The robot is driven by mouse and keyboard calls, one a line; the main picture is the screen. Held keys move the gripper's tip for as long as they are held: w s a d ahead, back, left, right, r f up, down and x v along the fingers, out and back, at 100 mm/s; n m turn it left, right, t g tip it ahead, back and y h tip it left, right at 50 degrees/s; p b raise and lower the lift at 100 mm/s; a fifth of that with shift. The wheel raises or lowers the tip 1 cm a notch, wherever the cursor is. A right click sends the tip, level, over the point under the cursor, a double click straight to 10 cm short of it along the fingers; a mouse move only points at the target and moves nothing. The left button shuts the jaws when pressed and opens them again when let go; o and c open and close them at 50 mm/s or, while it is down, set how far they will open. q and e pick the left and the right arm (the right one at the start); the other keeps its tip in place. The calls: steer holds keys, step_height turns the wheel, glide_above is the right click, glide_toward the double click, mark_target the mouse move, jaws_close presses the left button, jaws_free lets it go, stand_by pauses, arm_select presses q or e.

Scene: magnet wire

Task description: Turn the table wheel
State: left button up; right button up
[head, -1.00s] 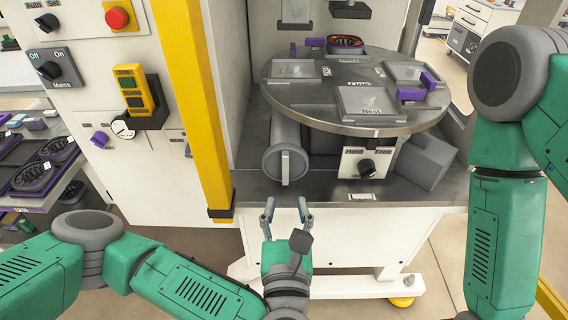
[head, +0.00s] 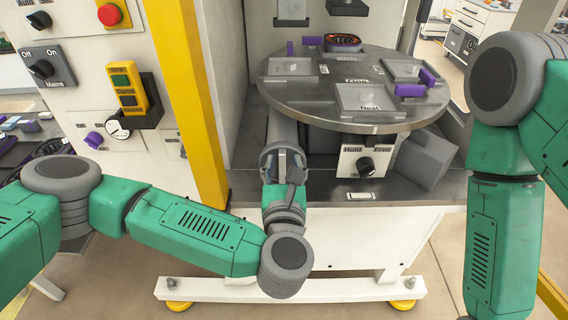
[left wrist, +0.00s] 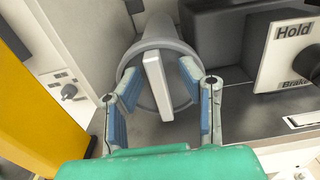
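The table wheel is a grey cylinder (head: 283,132) under the round turntable, with a pale bar across its round front face. In the left wrist view the bar (left wrist: 157,85) stands nearly upright, leaning slightly. My left gripper (left wrist: 164,92) is open, its blue-padded fingers on either side of the bar with gaps to it. In the head view my left gripper (head: 282,163) is in front of the wheel and hides most of its face. My right arm stands at the right edge of the head view; its gripper is out of view.
The round turntable (head: 310,103) above carries plates and purple pieces. A Hold/Free knob box (head: 366,160) is right of the wheel, with a grey block (head: 425,160) beyond. A yellow post (head: 190,95) stands close on the left, beside a control panel.

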arm_select(q)
steer(key=shift+a, duration=0.15)
jaws_close()
